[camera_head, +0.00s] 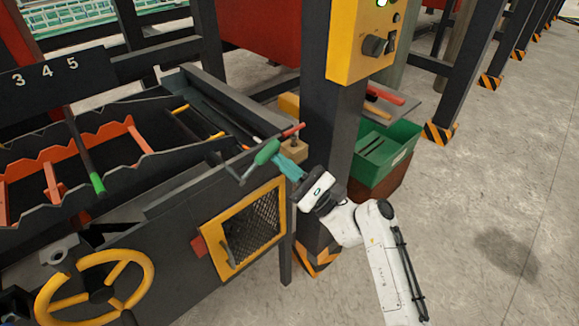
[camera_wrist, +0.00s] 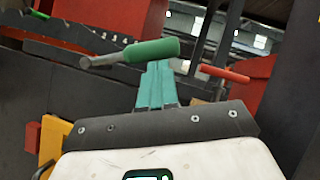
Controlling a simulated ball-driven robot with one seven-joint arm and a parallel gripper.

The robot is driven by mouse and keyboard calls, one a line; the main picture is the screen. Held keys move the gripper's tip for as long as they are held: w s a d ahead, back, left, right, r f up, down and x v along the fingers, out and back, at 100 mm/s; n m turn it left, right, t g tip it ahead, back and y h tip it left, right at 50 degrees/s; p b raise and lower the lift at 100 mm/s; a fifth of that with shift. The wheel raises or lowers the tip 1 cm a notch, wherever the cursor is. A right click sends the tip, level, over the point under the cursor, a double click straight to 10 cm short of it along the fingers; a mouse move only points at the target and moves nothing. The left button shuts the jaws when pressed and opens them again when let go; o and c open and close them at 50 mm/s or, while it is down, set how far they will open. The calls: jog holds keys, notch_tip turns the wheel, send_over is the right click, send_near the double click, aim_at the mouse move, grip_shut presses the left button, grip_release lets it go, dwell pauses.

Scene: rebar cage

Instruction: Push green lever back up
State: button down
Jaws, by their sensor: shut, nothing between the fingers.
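The green lever handle (camera_head: 266,153) sticks out at the right end of the dark machine, on a grey metal rod. In the wrist view the green handle (camera_wrist: 152,51) lies nearly level, across and just beyond my fingertips. My gripper (camera_head: 284,160) has teal fingers closed together and empty. The fingertips are right at the handle's right side in the head view; whether they touch it I cannot tell. The closed fingers also show in the wrist view (camera_wrist: 157,70), where the handle hides part of their tips.
A black post (camera_head: 335,140) with a yellow control box (camera_head: 357,40) stands close behind my gripper. A red-handled rod (camera_head: 292,130) is near the lever. A yellow-framed mesh panel (camera_head: 250,228) and a yellow handwheel (camera_head: 95,285) are below.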

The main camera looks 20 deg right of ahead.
aim_at(277, 147)
jog(key=shift+r, duration=0.1)
dwell(0.3)
jog(key=shift+r+n+g+y, duration=0.3)
jog(key=shift+r+n, duration=0.05)
jog(key=shift+n, duration=0.35)
jog(key=shift+s+a+r+n+g+y+p, duration=0.15)
jog(key=shift+r+n+g+y+p, duration=0.35)
jog(key=shift+n, duration=0.5)
jog(key=shift+w+a+r+n+g+y+p, duration=0.1)
jog(key=shift+a+r+n+g+y+p, duration=0.1)
jog(key=shift+r+n+g+p, duration=0.5)
jog(key=r+n+g, duration=0.1)
jog(key=n, duration=0.1)
jog(key=a+r+n+g+p, duration=0.1)
jog(key=n, duration=0.1)
jog(key=shift+s+r, duration=0.15)
jog(key=shift+s, duration=0.05)
jog(key=r+n+g+p, duration=0.1)
jog(key=a+n+p, duration=0.1)
jog(key=n, duration=0.1)
jog(key=shift+s+a+r+g, duration=0.15)
jog(key=shift+s+r+g, duration=0.05)
jog(key=shift+r+g, duration=0.2)
jog(key=s+a+r+n+g+h+p, duration=0.2)
jog(key=a+n+p, duration=0.4)
jog(key=shift+g+h, duration=0.3)
